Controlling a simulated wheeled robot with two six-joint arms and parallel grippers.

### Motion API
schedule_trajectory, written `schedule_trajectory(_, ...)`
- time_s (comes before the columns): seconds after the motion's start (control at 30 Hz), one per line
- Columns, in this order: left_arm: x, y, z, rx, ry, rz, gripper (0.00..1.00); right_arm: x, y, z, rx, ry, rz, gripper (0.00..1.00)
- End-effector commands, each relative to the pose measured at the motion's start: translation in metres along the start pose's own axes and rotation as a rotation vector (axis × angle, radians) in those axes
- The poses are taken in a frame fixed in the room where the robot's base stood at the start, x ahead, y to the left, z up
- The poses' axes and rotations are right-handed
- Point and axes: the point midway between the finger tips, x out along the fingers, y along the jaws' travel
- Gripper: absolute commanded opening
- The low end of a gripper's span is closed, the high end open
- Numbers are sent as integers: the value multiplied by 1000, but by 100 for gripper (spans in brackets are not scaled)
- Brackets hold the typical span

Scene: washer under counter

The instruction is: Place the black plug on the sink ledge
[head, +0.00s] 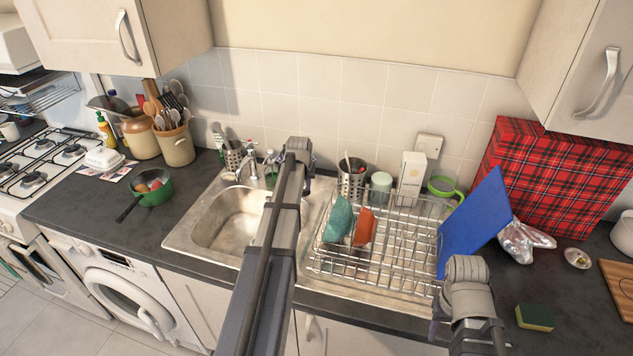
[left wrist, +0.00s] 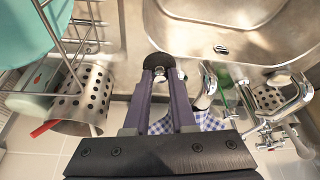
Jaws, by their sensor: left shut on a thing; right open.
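The black plug (left wrist: 156,64) is a dark disc between the fingertips of my left gripper (left wrist: 165,76) in the left wrist view. My left gripper is shut on it. The plug shows against the steel sink ledge (left wrist: 192,56), beside the basin; I cannot tell if it touches. In the head view my left arm reaches over the sink to the back, and the arm hides the plug and most of the left gripper (head: 301,160). My right gripper (head: 442,316) is low at the right, before the rack, its fingertips mostly hidden.
The sink basin (head: 228,222) lies left of my left arm. A tap (left wrist: 296,95) and a holed cutlery pot (left wrist: 88,98) stand close to the left gripper. The wire dish rack (head: 400,245) with bowls and a blue board (head: 472,222) fills the drainer.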

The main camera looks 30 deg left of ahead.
Motion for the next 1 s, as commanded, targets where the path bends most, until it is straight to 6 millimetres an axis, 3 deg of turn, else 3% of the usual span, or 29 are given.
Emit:
schedule_trajectory(0.03,8,4,-19,1,0,0,0,0,0,0,0,0,0,50)
schedule_trajectory(0.1,14,8,-35,2,0,0,0,0,0,0,0,0,0,50)
schedule_trajectory(0.47,44,28,-107,1,0,-1,0,0,0,0,0,0,0,50)
schedule_trajectory(0.53,58,27,-95,0,0,-1,0,17,-2,-1,0,0,0,50)
schedule_trajectory(0.7,70,26,-89,0,0,-1,0,30,-3,-2,1,0,0,50)
schedule_trajectory(1.0,72,26,-88,0,0,0,0,32,-3,-2,1,0,0,50)
